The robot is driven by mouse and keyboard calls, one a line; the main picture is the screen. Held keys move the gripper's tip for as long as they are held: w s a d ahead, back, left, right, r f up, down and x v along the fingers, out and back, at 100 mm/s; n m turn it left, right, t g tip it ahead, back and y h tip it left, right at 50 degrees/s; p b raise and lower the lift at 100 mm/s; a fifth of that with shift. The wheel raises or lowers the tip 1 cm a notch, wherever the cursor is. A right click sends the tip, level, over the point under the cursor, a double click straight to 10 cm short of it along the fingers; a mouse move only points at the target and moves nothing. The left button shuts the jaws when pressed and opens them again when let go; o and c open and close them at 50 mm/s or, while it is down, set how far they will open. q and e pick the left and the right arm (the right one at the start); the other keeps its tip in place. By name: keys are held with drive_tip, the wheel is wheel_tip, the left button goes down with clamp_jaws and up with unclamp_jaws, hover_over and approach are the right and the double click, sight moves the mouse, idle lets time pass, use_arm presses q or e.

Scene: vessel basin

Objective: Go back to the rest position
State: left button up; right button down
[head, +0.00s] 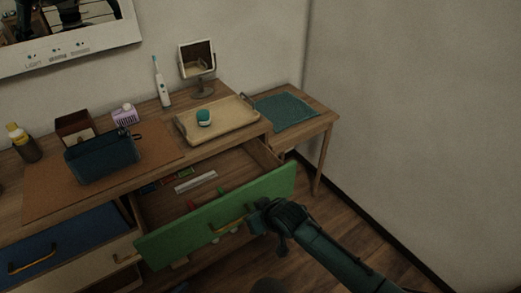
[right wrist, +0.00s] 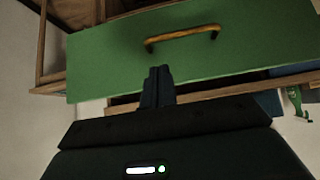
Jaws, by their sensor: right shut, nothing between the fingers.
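My right gripper (head: 256,222) is in front of the open green-fronted drawer (head: 170,246) in the head view, close to its yellow handle (head: 229,222). In the right wrist view the gripper's fingers (right wrist: 158,80) are together with nothing between them, below the handle (right wrist: 183,37) and apart from it. The green drawer front (right wrist: 250,45) fills the top of that view. My left gripper is not seen in either view.
The drawer holds a few small items, one a white bar (head: 196,182). On the desktop are a dark blue bag (head: 102,160), a toothbrush (head: 162,85), a mirror (head: 198,62) and a wooden tray (head: 238,110). A side table (head: 323,121) and wall stand at right.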

drive_tip(key=s+d+r+m+g+h, duration=0.2)
drive_tip(key=s+d+r+m, duration=0.15)
drive_tip(key=s+d, duration=0.95)
drive_tip(key=s+d+r+m+g+h, duration=0.1)
drive_tip(key=s+d+r+m+h, duration=0.2)
drive_tip(key=s+d, duration=0.95)
drive_tip(key=w+a+f+n+t+y, duration=0.2)
drive_tip(key=w+a+f+t, duration=0.2)
drive_tip(key=a+f, duration=0.3)
drive_tip(key=shift+a+f+t+y, duration=0.2)
drive_tip(key=shift+f+t+y, duration=0.2)
drive_tip(key=shift+f+t, duration=0.7)
drive_tip(key=shift+f, duration=0.15)
